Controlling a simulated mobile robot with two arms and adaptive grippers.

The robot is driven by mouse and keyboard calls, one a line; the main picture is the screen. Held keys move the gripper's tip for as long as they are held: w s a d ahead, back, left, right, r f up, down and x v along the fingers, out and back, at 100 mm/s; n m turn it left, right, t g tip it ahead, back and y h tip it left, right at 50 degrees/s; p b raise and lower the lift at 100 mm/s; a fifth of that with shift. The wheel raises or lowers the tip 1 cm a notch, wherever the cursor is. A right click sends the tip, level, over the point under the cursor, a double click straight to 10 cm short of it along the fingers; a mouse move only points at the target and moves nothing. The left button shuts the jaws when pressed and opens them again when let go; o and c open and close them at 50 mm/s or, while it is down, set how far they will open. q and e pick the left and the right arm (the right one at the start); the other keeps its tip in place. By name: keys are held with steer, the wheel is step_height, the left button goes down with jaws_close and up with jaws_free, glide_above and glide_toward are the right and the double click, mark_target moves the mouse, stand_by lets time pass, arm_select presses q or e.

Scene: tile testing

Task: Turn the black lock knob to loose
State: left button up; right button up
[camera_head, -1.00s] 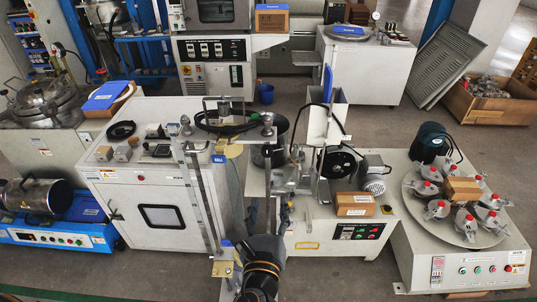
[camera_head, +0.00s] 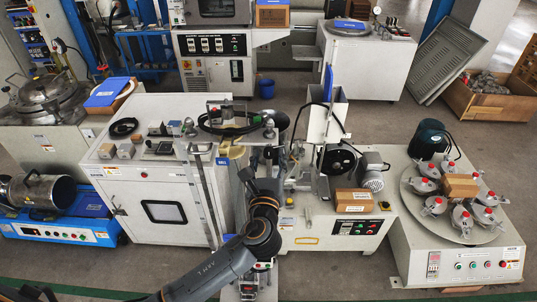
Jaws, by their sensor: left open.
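My left arm comes in from the bottom left and bends upward at the middle. My left gripper (camera_head: 262,163) is small and dark at the far end of this arm. It is open and sits in front of the metal parts at the left end of the white middle machine (camera_head: 300,228). I cannot make out the black lock knob: it is hidden or too small against the dark arm and metal parts. I cannot tell whether the gripper touches anything. My right gripper is not in view.
A white cabinet (camera_head: 118,190) stands left of the arm. A cardboard box (camera_head: 353,201) and a motor (camera_head: 374,171) sit on the middle machine. A turntable machine (camera_head: 460,270) with several red-topped metal pots stands at right.

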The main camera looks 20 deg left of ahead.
arm_select(q)
steer(key=shift+w+a, duration=0.1)
steer(key=shift+w, duration=0.1)
jaws_close()
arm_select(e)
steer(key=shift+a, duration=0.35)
